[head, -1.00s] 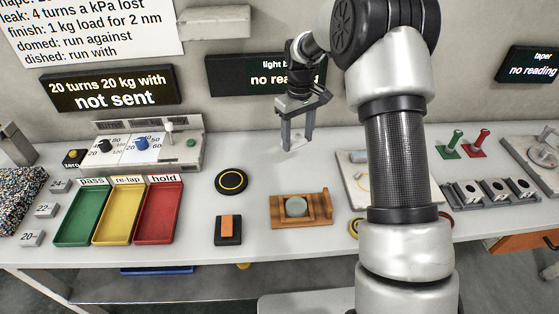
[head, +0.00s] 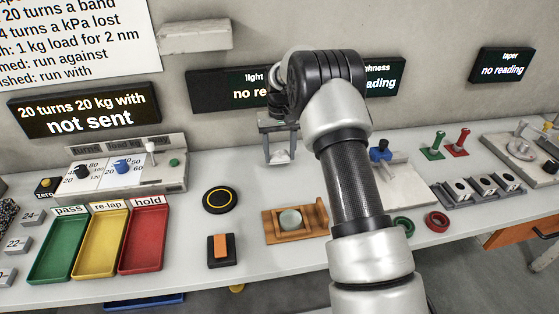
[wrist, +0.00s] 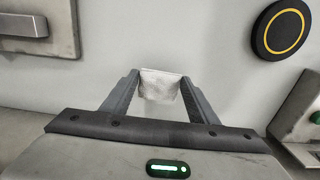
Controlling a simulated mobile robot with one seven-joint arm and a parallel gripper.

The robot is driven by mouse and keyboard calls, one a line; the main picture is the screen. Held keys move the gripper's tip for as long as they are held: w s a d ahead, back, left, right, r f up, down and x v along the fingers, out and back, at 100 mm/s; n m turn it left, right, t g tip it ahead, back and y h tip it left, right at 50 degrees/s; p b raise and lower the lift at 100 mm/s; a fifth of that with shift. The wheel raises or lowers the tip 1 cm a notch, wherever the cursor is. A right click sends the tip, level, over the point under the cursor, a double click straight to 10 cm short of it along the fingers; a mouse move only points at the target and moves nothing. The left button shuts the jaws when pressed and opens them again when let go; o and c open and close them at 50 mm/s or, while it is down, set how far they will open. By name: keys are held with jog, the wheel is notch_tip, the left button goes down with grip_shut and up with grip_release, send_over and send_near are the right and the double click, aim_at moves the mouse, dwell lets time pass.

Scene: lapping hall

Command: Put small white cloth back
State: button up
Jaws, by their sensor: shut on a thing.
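My gripper (head: 279,157) is shut on the small white cloth (wrist: 160,84), which hangs between the two fingertips in the wrist view. In the head view the cloth (head: 280,156) is a small pale patch between the fingers, near the back of the bench. The gripper seems to be held above the bench top, behind the wooden holder; the exact height is hard to tell.
A wooden holder with a pale disc (head: 290,219) stands in front. A black round pad with a yellow ring (head: 220,200) and an orange-topped block (head: 221,250) lie left of it. Green (head: 60,245), yellow and red trays stand further left. Green and red rings (head: 437,222) lie right of my arm.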

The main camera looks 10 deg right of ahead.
aim_at(280, 156)
jog(key=shift+f, duration=1.35)
jog(key=shift+f, duration=0.2)
jog(key=o, duration=0.9)
jog(key=shift+o, duration=0.2)
